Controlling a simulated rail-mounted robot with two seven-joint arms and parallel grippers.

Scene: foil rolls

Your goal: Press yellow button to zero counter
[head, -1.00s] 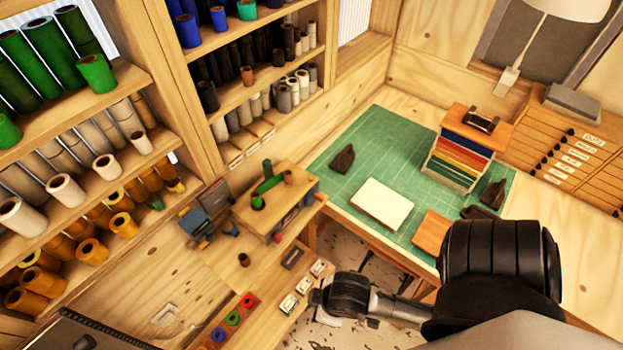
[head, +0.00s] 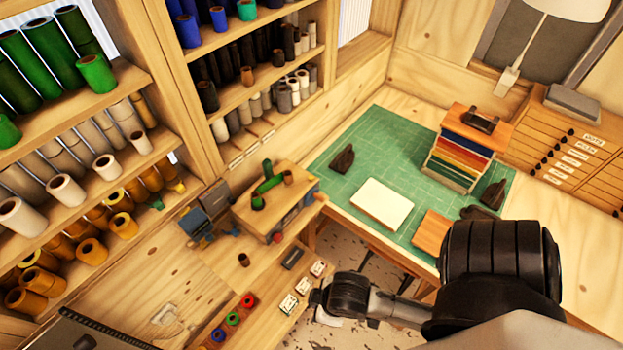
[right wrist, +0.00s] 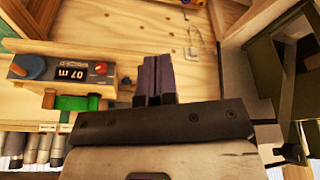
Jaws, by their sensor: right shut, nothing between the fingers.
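The counter (right wrist: 48,72) is a dark grey panel on the side of a wooden block, with a lit display that seems to read 07 m. I cannot make out a yellow button. In the head view the wooden block (head: 262,212) stands on the bench. My right gripper (right wrist: 153,66) is shut and empty, its fingertips to the right of the counter and apart from it. In the head view its fingers are not clearly visible. My left gripper is not in view.
A rack of coloured rings (head: 232,319) and small white cards (head: 289,303) lie on the bench in front. Shelves of rolls (head: 66,190) stand at left. A green mat (head: 330,178) covers the back table.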

